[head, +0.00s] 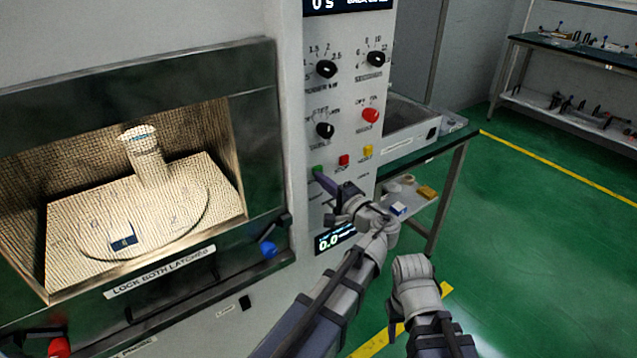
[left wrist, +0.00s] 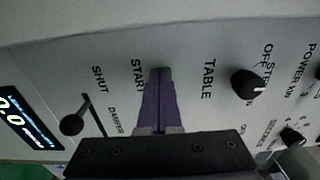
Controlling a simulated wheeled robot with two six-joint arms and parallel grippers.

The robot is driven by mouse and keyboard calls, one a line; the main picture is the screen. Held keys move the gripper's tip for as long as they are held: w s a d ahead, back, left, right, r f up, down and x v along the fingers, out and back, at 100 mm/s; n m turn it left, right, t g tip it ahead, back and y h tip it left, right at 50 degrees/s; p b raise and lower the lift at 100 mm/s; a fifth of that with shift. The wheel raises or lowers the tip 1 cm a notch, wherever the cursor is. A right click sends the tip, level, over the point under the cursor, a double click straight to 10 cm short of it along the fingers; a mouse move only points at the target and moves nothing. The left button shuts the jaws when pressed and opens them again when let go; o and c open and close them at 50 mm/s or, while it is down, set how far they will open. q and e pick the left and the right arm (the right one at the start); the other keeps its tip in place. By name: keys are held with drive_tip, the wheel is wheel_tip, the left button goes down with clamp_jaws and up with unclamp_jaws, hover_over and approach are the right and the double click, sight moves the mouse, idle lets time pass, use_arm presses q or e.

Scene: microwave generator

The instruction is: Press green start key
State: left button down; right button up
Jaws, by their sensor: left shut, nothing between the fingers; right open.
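The green start key (head: 318,169) is on the grey control panel (head: 350,95), left of a red key and a yellow key. My left gripper (head: 319,177) is shut and empty, its purple fingertips at the green key and covering part of it. In the left wrist view the fingers (left wrist: 160,80) point at the panel beside the START label, and a thin sliver of green (left wrist: 165,69) shows at their tips. I cannot tell whether they touch or press the key. Of my right arm only links show in the head view; its gripper is not seen.
The red key (head: 344,160), yellow key (head: 367,151) and red knob (head: 370,115) are close by. Black dials sit above. A damper knob (left wrist: 72,125) is beside the fingers. The lit chamber (head: 120,205) is left; a side table (head: 440,140) stands right.

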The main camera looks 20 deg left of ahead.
use_arm(q)
drive_tip(key=shift+w, duration=0.1)
drive_tip(key=shift+w+a+r, duration=0.25)
drive_tip(key=shift+w+a, duration=0.3)
drive_tip(key=shift+a, duration=0.15)
drive_tip(key=shift+s+d, duration=0.1)
